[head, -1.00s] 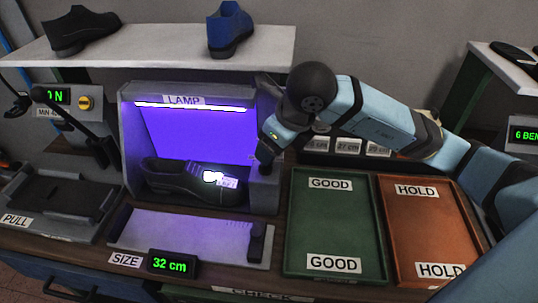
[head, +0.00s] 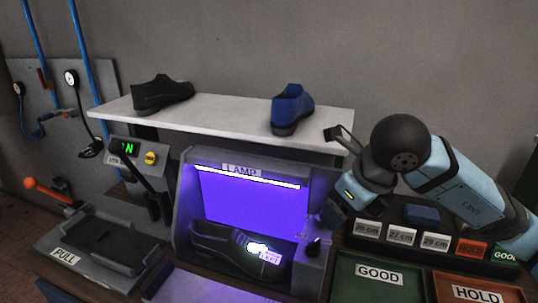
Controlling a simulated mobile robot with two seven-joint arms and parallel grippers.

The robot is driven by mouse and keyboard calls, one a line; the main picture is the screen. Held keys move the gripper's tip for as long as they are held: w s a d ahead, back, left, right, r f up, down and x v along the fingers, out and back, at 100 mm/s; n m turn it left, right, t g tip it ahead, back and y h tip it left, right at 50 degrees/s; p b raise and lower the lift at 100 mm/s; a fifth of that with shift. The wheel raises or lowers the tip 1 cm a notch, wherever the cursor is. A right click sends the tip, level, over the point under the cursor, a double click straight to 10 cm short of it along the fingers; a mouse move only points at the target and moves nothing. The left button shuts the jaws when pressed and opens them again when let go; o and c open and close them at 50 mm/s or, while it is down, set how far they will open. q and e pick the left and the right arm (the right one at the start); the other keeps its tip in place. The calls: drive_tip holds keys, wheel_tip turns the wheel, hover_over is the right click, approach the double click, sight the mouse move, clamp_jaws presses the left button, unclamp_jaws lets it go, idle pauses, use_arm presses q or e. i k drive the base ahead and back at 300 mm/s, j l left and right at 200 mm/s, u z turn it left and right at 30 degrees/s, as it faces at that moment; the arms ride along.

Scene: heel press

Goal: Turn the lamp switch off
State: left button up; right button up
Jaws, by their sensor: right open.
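The lamp box (head: 185,205) stands in the lower middle of the head view, with a lit white tube and a violet glow inside. A dark shoe (head: 222,240) with a bright glowing patch lies in it. A small dark knob (head: 313,247), seemingly the lamp switch, is on the box's right pillar. My right gripper (head: 334,174) is open and empty. Its lower finger is just above and right of the knob, apparently apart from it. My left gripper is out of view.
A white shelf (head: 230,118) with a black shoe (head: 162,94) and a blue shoe (head: 291,108) is above the lamp box. A pull rig (head: 95,240) stands left. Green GOOD (head: 345,290) and orange HOLD (head: 450,283) trays are lower right.

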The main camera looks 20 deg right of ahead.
sight(312, 250)
drive_tip(key=k, duration=1)
